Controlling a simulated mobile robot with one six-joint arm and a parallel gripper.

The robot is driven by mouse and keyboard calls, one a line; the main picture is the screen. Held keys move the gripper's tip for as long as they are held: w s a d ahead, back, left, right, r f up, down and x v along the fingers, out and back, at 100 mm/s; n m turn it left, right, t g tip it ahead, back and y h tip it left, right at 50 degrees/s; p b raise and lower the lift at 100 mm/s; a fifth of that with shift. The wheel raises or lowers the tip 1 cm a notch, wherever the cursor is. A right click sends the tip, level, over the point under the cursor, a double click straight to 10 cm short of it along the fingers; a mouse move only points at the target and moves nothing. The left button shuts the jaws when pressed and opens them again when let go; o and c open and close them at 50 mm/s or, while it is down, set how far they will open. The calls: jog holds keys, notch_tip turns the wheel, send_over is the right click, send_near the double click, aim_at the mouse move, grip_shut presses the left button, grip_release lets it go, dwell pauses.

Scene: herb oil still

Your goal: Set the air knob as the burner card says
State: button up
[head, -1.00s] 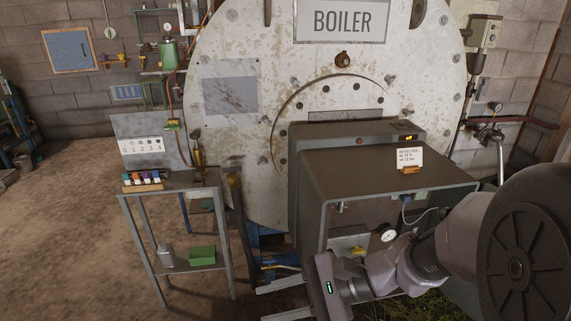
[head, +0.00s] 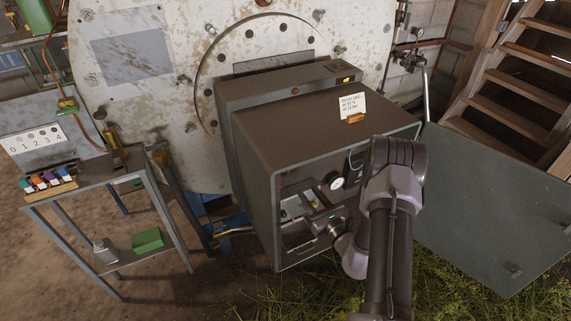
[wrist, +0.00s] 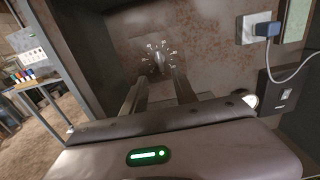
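The burner card (head: 352,105) stands in a small orange holder on top of the grey burner housing (head: 300,119). Its few lines are too small to read surely. In the wrist view a dark knob (wrist: 160,62) sits on the rusty inner panel with pale marks around it. Its setting is too small to tell. My gripper (wrist: 159,78) points at the knob with its two fingers apart, one either side of it in the picture. I see no contact. In the head view my gripper (head: 308,214) reaches inside the open housing, where the knob cannot be made out.
A round gauge (head: 336,184) is in the housing, right of my gripper. The wrist view shows a blue plug (wrist: 266,29) with a pale cable and a switch box (wrist: 286,97) at right. A small side table (head: 95,186) stands left.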

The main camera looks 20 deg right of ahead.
jog(key=w+b, duration=0.3)
jog(key=w, duration=1.1)
jog(key=shift+a, duration=0.3)
jog(key=shift+c, duration=0.2)
grip_shut()
